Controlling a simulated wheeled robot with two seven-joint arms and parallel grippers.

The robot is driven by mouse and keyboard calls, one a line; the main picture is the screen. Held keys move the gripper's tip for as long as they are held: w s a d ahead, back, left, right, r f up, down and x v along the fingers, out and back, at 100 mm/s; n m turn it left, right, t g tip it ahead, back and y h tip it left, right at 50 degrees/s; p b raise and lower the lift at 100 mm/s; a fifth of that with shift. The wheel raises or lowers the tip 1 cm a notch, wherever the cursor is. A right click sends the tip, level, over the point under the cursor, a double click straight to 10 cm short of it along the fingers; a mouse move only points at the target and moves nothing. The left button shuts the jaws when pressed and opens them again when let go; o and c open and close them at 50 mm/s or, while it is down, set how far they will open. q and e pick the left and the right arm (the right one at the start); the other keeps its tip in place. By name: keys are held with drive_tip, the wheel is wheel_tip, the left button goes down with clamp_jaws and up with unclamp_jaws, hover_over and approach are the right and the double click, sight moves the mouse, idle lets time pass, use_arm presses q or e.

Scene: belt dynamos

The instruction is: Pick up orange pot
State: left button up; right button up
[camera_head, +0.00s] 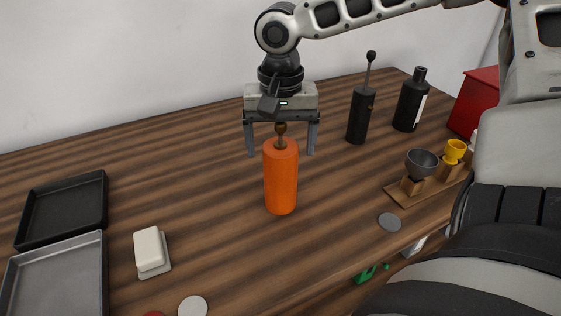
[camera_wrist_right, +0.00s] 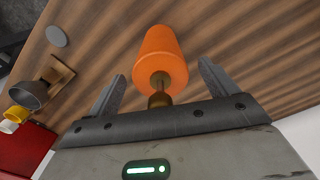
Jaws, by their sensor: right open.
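The orange pot (camera_head: 281,178) is a tall orange cylinder with a small brown-gold knob on top, standing upright on the wooden table. My right gripper (camera_head: 281,152) points down just above and behind it, with a finger on either side of the knob in the head view. In the right wrist view the pot (camera_wrist_right: 158,55) lies ahead, between and beyond the tips of the open right gripper (camera_wrist_right: 162,78). I see no finger closed on it. My left gripper is not in view.
A black grinder (camera_head: 359,115) and a black bottle (camera_head: 410,102) stand at the back right. Cups on a wooden holder (camera_head: 408,199) and a red box (camera_head: 474,101) are further right. Trays (camera_head: 62,207) and a white block (camera_head: 149,248) lie left.

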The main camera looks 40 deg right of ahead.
clamp_jaws()
drive_tip(key=shift+r, duration=0.1)
drive_tip(key=shift+r, duration=0.1)
